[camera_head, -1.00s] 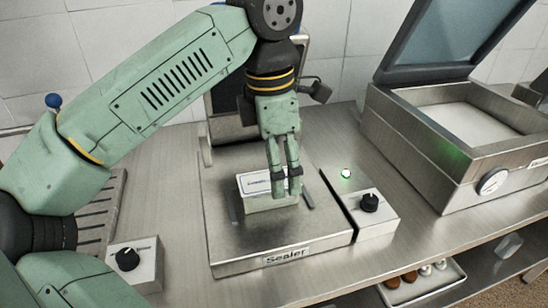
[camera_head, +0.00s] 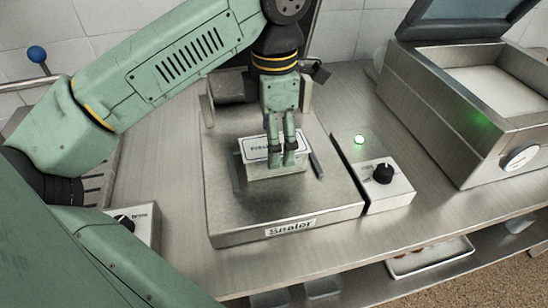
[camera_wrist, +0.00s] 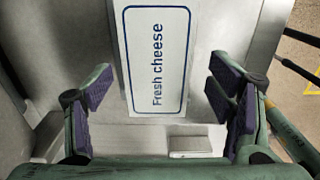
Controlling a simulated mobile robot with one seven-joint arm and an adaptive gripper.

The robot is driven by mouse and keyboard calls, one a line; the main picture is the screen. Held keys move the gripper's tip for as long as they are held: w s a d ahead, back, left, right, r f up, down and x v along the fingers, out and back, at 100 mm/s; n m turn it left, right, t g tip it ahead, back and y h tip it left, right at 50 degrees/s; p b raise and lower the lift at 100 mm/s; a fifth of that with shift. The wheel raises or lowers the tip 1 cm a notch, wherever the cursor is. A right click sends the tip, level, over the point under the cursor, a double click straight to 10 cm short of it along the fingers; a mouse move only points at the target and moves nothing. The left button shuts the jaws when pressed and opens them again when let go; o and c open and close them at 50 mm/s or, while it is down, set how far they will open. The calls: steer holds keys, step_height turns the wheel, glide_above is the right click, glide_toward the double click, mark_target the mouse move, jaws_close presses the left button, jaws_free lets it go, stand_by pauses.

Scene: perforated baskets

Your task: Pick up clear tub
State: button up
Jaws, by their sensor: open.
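The tub (camera_head: 256,170) sits on the flat metal plate of the sealer (camera_head: 235,205). Its lid has a white label with a blue border; in the wrist view the tub's label (camera_wrist: 157,58) reads "Fresh cheese". My gripper (camera_head: 281,160) points down over the right part of the tub, its fingers hiding some of the label. In the wrist view my gripper (camera_wrist: 158,95) is open, with one purple-padded finger on each side of the tub's near end. Gaps show between the pads and the tub. I cannot tell exactly how low the fingertips reach.
A control box (camera_head: 385,183) with a black knob and green light stands right of the sealer plate. A large open-lidded metal machine (camera_head: 470,120) is at the right. Another knob box (camera_head: 135,225) is at the left. A white tray (camera_head: 430,258) lies on the shelf below.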

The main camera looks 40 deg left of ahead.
step_height(320, 180, down, 4)
steer(key=shift+w+a+r+b, duration=0.1)
steer(key=shift+w+a+b, duration=0.05)
steer(key=shift+b, duration=0.6)
steer(key=shift+c, duration=0.4)
steer(key=shift+r, duration=0.1)
steer(key=c, duration=1.5)
